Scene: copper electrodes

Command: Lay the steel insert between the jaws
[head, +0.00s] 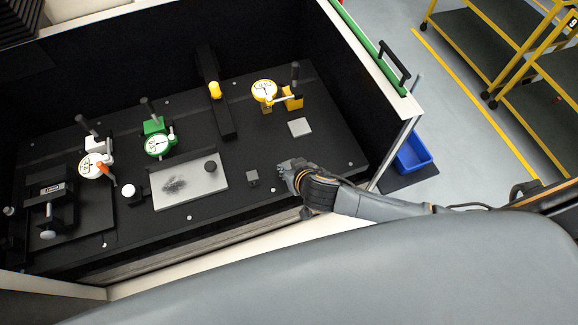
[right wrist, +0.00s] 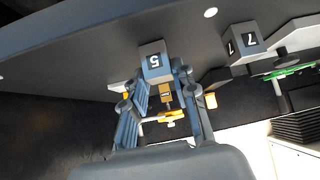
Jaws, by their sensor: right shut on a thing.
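My right gripper (head: 285,168) reaches in from the right, over the right front of the black fixture plate. It is shut on a small grey block marked 5, which looks like the steel insert (right wrist: 155,62), held at the fingertips in the right wrist view. In the head view the fingers mostly hide this block. A black vise (head: 48,210) with the jaws stands at the far left of the plate, well away from my right gripper. Its jaw gap is too small to make out clearly. My left gripper is not in view.
Another small grey block (head: 252,178) stands left of my right gripper; a block marked 7 (right wrist: 240,42) shows in the right wrist view. A smudged metal plate (head: 205,184), white, green (head: 158,144) and yellow (head: 264,92) dial gauges and a grey square (head: 300,127) are around.

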